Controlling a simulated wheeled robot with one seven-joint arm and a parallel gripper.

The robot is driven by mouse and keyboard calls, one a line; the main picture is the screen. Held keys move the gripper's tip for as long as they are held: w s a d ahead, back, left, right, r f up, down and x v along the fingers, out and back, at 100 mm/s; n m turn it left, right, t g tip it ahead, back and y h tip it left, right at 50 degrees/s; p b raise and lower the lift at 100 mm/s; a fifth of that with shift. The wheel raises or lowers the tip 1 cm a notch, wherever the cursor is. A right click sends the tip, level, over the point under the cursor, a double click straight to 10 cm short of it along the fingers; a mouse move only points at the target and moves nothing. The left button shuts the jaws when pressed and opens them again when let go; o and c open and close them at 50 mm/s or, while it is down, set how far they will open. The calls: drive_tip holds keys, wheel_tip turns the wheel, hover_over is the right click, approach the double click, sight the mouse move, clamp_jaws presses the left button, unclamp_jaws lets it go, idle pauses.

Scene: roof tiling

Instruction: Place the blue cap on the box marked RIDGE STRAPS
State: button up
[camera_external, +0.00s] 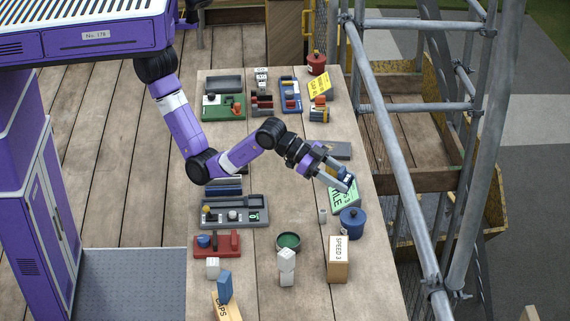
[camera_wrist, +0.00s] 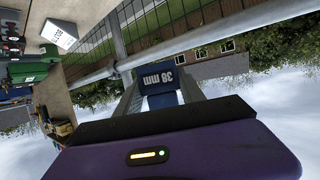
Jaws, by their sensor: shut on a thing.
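My gripper (camera_external: 347,184) is above the right part of the bench, by a green sign (camera_external: 343,195). It is shut on a dark blue piece with a white "38 mm" label (camera_wrist: 162,82), which shows between the fingers in the wrist view. The piece also shows small at the fingertips in the outside view. I cannot tell whether this piece is the blue cap. A blue round pot with a knob (camera_external: 352,222) stands just below the gripper in the outside view. I cannot read RIDGE STRAPS on any box.
A tan box marked SPEED 3 (camera_external: 338,262) stands at the near right. A blue block (camera_external: 224,287) is by a box marked CAPS (camera_external: 226,308).

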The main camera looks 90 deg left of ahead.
wheel_tip(320, 180, up, 5)
hover_over(337, 248)
drive_tip(key=d, duration=0.1)
drive_tip(key=shift+n+t+y, duration=0.4)
drive_tip(key=shift+n+y, duration=0.3)
drive_tip(key=shift+y, duration=0.1)
drive_tip(key=f, duration=1.5)
drive_tip(key=a+f, duration=0.1)
drive_tip(key=f, duration=0.6)
drive_tip(key=shift+a+f+p, duration=0.1)
drive_tip(key=shift+f+p, duration=0.05)
drive_tip(key=shift+p, duration=0.25)
drive_tip(key=shift+f, duration=0.2)
drive_tip(key=o, duration=1.3)
drive_tip(key=shift+r, duration=0.1)
